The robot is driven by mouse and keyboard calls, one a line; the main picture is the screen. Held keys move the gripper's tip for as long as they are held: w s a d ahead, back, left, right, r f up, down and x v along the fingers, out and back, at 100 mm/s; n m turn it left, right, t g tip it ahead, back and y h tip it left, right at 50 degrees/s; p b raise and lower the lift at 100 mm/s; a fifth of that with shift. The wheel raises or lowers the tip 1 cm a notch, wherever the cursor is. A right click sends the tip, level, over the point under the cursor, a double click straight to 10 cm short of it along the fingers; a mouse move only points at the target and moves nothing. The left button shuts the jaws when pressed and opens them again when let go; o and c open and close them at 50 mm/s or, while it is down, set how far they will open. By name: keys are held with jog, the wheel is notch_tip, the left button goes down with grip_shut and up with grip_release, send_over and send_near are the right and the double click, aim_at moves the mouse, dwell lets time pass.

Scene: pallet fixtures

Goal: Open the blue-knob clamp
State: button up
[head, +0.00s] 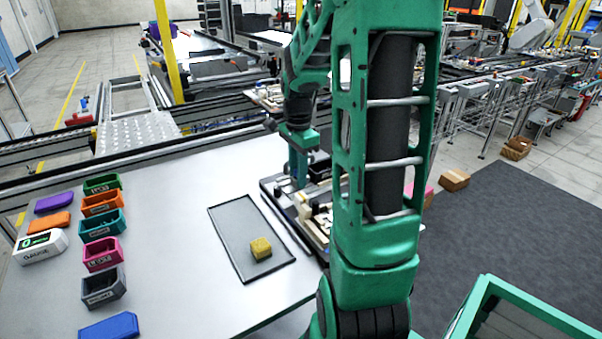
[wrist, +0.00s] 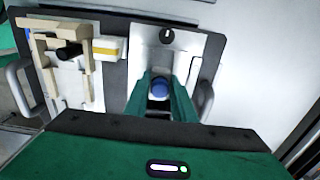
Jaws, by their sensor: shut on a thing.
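The blue knob (wrist: 160,88) of the clamp shows in the wrist view between the two green fingers of my gripper (wrist: 162,90). My gripper is shut on the knob. The knob sits over a light plate on the dark pallet fixture (wrist: 120,90). In the head view my gripper (head: 298,180) points down at the pallet fixture (head: 272,190). My arm hides much of the fixture there, and the knob cannot be made out in that view.
On the fixture's left side, the wrist view shows beige clamp parts (wrist: 45,60), a black knob (wrist: 69,51) and a white-yellow block (wrist: 108,48). A dark tray (head: 240,208) with a yellow block (head: 261,248) lies beside the fixture. Several coloured bins (head: 102,252) stand at the left.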

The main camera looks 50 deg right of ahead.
jog(key=shift+w+a, duration=0.3)
jog(key=shift+a, duration=0.6)
jog(key=o, duration=0.8)
jog(key=shift+r, duration=0.1)
jog(key=shift+r, duration=3.9)
